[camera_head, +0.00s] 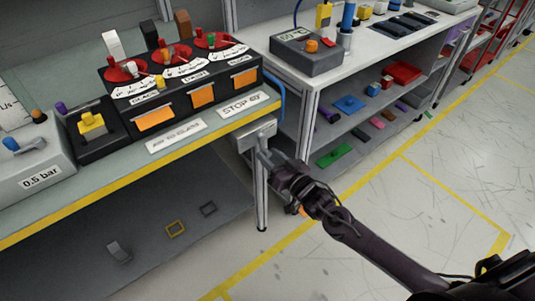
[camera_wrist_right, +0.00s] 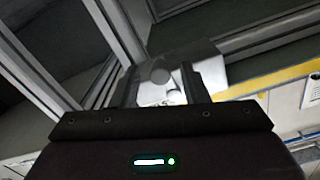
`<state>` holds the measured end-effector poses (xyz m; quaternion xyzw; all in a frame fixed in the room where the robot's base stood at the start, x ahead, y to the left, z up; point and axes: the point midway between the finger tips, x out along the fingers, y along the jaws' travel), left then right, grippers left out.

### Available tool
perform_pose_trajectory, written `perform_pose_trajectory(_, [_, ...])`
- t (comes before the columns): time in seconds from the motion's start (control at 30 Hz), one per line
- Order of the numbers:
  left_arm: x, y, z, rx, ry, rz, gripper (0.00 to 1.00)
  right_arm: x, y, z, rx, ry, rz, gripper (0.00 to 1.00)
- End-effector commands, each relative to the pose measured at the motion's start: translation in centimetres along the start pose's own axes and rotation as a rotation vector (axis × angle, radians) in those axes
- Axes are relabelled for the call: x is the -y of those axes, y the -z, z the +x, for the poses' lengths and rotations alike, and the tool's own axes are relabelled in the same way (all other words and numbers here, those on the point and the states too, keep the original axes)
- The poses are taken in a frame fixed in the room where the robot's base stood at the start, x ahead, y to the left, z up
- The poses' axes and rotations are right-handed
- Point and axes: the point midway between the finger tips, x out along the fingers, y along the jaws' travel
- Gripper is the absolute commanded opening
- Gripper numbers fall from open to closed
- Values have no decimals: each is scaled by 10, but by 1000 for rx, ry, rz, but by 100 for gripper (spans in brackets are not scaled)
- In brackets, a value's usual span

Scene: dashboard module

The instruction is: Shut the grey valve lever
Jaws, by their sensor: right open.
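A light grey plate (camera_head: 256,134) is fixed at the right front corner of the workbench; it also shows in the right wrist view (camera_wrist_right: 198,58). In that view a round grey knob-like part (camera_wrist_right: 160,76), which looks like part of the valve lever, stands in front of the plate, with a pale metal part below it. My right gripper (camera_head: 265,152) is at the plate. In the wrist view its two open fingers (camera_wrist_right: 161,80) stand on either side of the round part. I cannot tell whether they touch it. The lever's angle is mostly hidden. My left gripper is not in view.
The workbench's yellow front edge (camera_head: 140,177) and a metal leg (camera_head: 261,196) are close to my right gripper. A dashboard module (camera_head: 180,92) with red dials stands on the bench. A second shelf bench (camera_head: 330,77) stands behind. The floor at right is clear.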

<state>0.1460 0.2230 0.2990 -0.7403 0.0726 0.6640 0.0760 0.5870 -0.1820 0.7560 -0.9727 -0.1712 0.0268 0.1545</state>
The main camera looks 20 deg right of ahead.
Motion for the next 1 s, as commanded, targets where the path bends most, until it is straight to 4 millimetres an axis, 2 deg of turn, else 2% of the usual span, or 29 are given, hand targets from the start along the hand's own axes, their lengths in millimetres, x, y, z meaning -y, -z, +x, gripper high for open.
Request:
perform_pose_trajectory(0.17, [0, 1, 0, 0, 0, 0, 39, 0, 0, 14, 0, 0, 1, 41])
perform_pose_trajectory(0.47, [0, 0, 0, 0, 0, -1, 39, 0, -1, 15, 2, 0, 0, 40])
perform_pose_trajectory(0.77, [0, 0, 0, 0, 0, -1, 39, 0, 0, 15, 1, -1, 0, 0])
perform_pose_trajectory(1.0, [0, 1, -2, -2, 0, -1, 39, 1, 0, 15, 1, -2, 16, 0])
